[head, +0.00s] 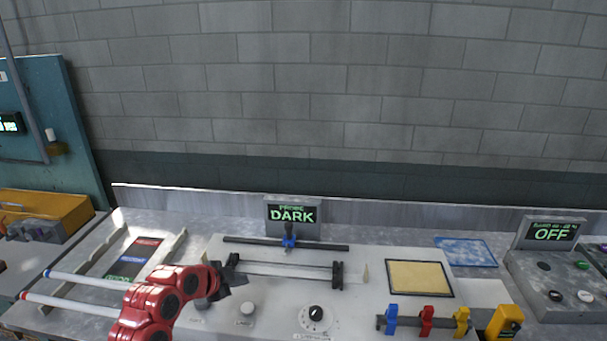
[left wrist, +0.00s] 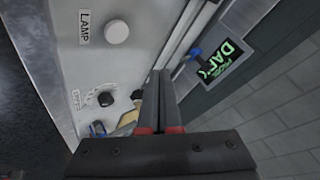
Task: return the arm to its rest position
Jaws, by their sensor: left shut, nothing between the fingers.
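My left arm (head: 155,297) is red and comes in from the lower left of the head view. Its dark gripper (head: 234,274) is over the left part of the pale bench panel, near the left end of the long rails. In the left wrist view the two dark fingers (left wrist: 159,82) are together, with nothing between them. My right gripper is in neither view.
A display reading DARK (head: 291,214) stands behind the rails (head: 290,269). A knob marked LAMP (left wrist: 117,32) is close by. White tubes (head: 85,279) lie left, coloured clamps (head: 426,320) right. A display reads OFF (head: 549,232).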

